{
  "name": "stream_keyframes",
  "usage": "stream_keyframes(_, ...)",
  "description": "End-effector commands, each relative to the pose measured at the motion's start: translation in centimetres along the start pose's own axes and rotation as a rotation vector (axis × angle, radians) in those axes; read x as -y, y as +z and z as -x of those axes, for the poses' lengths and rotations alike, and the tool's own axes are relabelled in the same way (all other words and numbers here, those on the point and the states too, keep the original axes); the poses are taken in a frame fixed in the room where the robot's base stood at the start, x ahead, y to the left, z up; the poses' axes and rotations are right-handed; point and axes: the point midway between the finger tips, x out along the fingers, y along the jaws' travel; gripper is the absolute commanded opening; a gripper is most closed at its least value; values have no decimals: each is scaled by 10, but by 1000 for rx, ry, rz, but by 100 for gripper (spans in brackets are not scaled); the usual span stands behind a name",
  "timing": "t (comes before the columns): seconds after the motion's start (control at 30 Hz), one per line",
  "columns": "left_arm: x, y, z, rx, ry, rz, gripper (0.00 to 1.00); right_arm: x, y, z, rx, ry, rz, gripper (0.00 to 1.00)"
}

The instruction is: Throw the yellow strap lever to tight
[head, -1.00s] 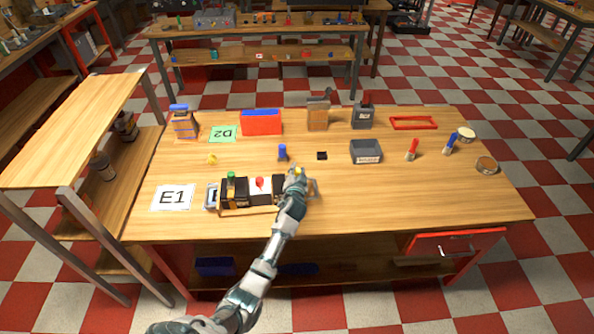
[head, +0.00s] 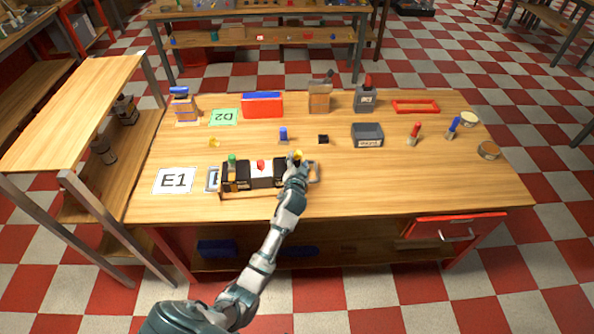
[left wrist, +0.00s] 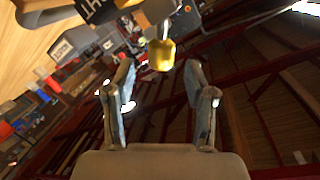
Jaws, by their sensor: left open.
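My right gripper is not in view.
The assembly also carries a green knob (head: 232,159) and a red knob (head: 261,164). A grey bin (head: 367,141), a small black block (head: 323,139) and a blue peg (head: 283,134) stand behind. The E1 card (head: 174,181) lies left. The bench's front right is clear.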

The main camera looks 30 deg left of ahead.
Motion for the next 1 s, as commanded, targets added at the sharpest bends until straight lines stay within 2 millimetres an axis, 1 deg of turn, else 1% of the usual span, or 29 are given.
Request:
stream_keyframes(0.03, -1, 1, 13, -1, 2, 1, 55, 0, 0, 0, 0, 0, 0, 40)
stream_keyframes(0.2, -1, 1, 48, 0, 2, 0, 55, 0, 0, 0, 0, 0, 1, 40)
stream_keyframes(0.3, -2, 1, 62, 2, 2, 1, 55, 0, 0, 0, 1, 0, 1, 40)
stream_keyframes(0.4, -1, 1, 70, 1, 2, 1, 55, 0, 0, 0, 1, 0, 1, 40)
stream_keyframes(0.53, -1, 1, 73, 1, 1, 0, 55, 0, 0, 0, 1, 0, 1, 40)
stream_keyframes(0.93, -1, 1, 73, 1, 1, 0, 55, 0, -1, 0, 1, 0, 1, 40)
stream_keyframes(1.0, -2, 3, 74, 7, 5, 1, 55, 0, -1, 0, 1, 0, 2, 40)
